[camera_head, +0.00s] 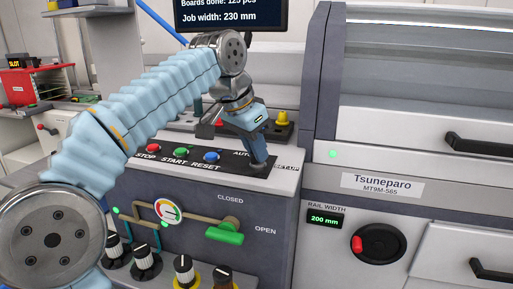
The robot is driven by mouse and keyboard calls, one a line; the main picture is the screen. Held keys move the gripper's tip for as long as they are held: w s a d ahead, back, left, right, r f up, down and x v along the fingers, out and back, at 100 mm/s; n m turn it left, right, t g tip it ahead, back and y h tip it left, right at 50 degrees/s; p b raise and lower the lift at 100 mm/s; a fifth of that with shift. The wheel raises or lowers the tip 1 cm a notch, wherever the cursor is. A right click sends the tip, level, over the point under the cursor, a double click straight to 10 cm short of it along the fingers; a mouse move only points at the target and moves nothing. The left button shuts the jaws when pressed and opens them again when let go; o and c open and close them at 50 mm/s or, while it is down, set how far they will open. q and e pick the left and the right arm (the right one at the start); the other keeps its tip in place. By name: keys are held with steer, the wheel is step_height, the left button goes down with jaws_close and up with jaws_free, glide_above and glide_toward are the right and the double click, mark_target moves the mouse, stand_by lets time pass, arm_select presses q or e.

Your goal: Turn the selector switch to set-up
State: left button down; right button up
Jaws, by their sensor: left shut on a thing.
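The control panel (210,168) has a red STOP button (153,147), a green START button (181,152) and a blue RESET button (212,157) in a row. To their right are the AUTO label (241,153) and the partly covered SET-UP label (287,167). My left gripper (260,165) comes down from above between these labels. It is shut on the selector switch, which its fingers hide almost wholly, so I cannot tell which way the switch points. My right gripper is not in view.
A machine with a red-and-black handwheel (378,244) and a 200 mm display (325,219) stands at right. A screen (230,14) hangs above my arm.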

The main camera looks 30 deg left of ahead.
arm_select(q)
steer(key=m, duration=0.1)
steer(key=m+g+h, duration=0.1)
steer(key=m, duration=0.3)
steer(key=shift+a+f+h, duration=0.1)
steer(key=shift+f+h, duration=0.2)
steer(key=shift+h, duration=0.1)
steer(key=shift+m+g, duration=0.3)
steer(key=shift+m, duration=0.1)
steer(key=c, duration=1.3)
jaws_free()
steer(key=shift+o, duration=0.7)
steer(key=shift+w, duration=0.15)
steer(key=shift+r, duration=0.15)
steer(key=shift+r, duration=0.1)
